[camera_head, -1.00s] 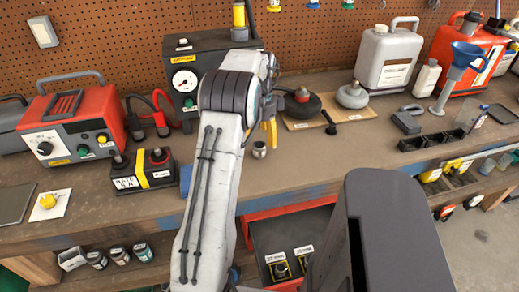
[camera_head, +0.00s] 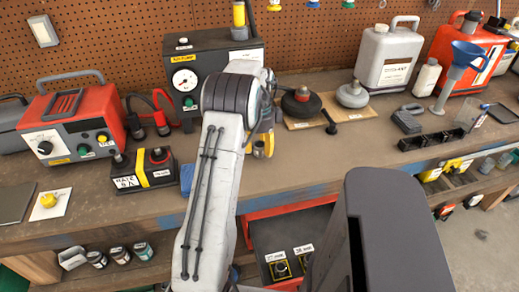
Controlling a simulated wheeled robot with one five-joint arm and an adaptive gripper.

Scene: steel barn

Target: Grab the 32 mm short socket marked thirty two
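A small metallic socket (camera_head: 258,150) stands on the workbench near the middle of the view, just right of my forearm. It looks like a short socket, but its marking is too small to read. My gripper (camera_head: 264,145), with yellow fingers, is down at the bench at the socket. A finger overlaps the socket's right side in the picture. My arm hides much of the gripper, so I cannot tell whether the fingers touch the socket or are closed on it.
A red drawer (camera_head: 246,232) below the bench edge holds dark pieces with white labels. A black battery box (camera_head: 143,172) and a blue cloth (camera_head: 186,180) lie left of my arm. The bench (camera_head: 330,160) right of the gripper is clear.

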